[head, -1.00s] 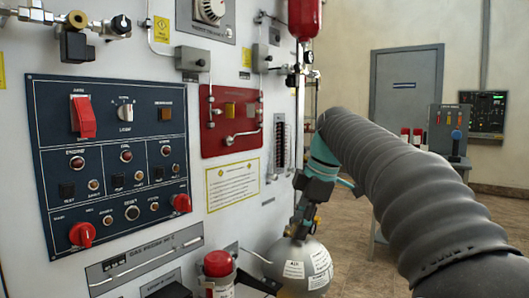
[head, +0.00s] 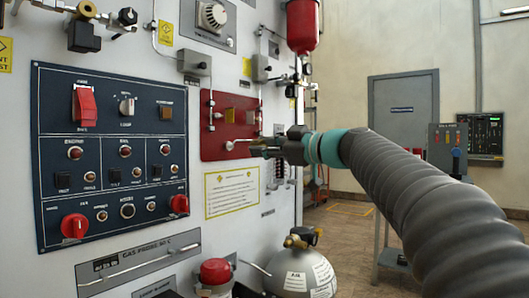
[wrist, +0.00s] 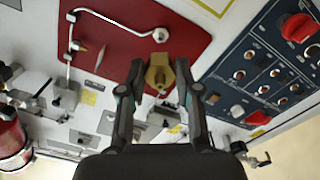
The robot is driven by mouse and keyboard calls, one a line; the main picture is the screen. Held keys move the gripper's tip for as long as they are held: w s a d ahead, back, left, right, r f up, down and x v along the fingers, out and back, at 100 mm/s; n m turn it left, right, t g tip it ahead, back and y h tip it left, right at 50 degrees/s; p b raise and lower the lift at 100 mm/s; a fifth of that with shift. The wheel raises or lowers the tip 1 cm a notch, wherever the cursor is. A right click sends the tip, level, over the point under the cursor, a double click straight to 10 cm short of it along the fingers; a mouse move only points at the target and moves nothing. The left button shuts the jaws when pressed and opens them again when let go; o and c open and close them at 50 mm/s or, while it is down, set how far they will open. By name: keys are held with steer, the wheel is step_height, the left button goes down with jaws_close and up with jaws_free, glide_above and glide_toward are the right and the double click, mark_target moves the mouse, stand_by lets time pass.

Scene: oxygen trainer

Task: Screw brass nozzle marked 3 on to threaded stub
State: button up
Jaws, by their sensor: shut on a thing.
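My gripper (wrist: 160,84) is shut on a brass nozzle (wrist: 158,75), which sits between the two fingertips in the wrist view. Its marking cannot be read. In the head view my gripper (head: 263,147) is in front of the right part of the red panel (head: 218,150), and the nozzle cannot be made out there. A round silver fitting (wrist: 161,35) shows on the red panel just beyond the nozzle in the wrist view. It may be the threaded stub, but no thread can be made out. The nozzle appears apart from it.
A silver pipe (wrist: 69,30) runs along the red panel. A navy switch panel (head: 112,205) lies left of it. A grey round tank (head: 300,275) and a red-capped container (head: 215,272) stand below. A red cylinder (head: 303,25) hangs above.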

steer(key=shift+f+b, duration=0.2)
steer(key=shift+b, duration=0.3)
steer(key=shift+w+a+r, duration=0.15)
steer(key=shift+a, duration=0.05)
steer(key=shift+p+x, duration=0.4)
steer(key=shift+x, duration=2.3)
steer(key=shift+b, duration=1.05)
steer(key=shift+x, duration=0.85)
steer(key=shift+m+p, duration=0.55)
steer(key=shift+m, duration=1.25)
steer(key=shift+m+p, duration=0.45)
steer(key=shift+m, duration=1.25)
